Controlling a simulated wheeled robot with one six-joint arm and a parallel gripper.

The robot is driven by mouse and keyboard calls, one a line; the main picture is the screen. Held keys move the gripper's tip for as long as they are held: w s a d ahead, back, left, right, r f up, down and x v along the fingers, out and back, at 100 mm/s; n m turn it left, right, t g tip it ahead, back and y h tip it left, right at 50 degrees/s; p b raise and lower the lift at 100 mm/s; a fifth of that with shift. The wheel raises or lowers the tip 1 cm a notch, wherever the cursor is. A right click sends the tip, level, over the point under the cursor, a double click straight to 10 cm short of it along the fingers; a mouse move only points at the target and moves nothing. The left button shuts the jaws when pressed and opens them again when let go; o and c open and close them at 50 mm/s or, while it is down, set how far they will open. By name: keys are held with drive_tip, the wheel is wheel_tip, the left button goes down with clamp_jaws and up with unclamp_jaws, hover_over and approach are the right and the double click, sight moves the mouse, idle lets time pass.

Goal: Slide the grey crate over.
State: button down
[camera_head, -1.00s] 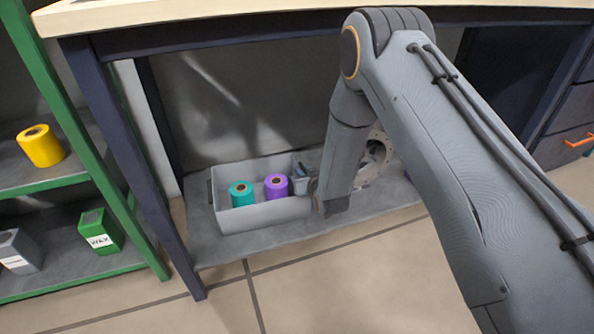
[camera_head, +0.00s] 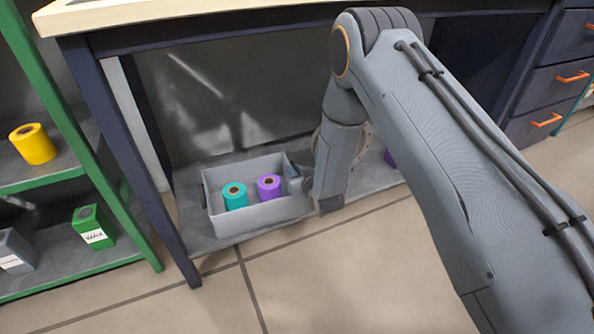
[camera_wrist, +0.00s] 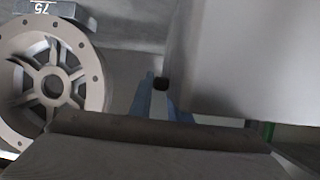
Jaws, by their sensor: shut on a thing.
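The grey crate (camera_head: 262,218) stands on the low grey shelf under the bench in the head view. It is open-topped and holds a teal roll (camera_head: 234,197) and a purple roll (camera_head: 268,188). My gripper (camera_head: 298,180) is at the crate's right end, partly hidden by my arm. In the wrist view, the bluish fingers of my gripper (camera_wrist: 155,95) are shut around a small dark part, seemingly the crate's handle, beside the crate's smooth grey side (camera_wrist: 245,55). The exact contact is mostly hidden.
The bench's dark leg (camera_head: 140,165) stands left of the crate, close by. A grey spoked wheel (camera_wrist: 55,85) is beside my gripper in the wrist view. A green rack (camera_head: 85,140) is further left.

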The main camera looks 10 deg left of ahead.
drive_tip(key=shift+s+a, duration=0.1)
drive_tip(key=c, duration=1.6)
unclamp_jaws()
drive_tip(key=shift+a, duration=0.1)
drive_tip(key=shift+s+d+r, duration=0.1)
drive_tip(key=shift+s+d, duration=0.05)
drive_tip(key=shift+d, duration=0.1)
drive_tip(key=p+v, duration=0.3)
drive_tip(key=v, duration=0.4)
drive_tip(key=shift+s, duration=0.1)
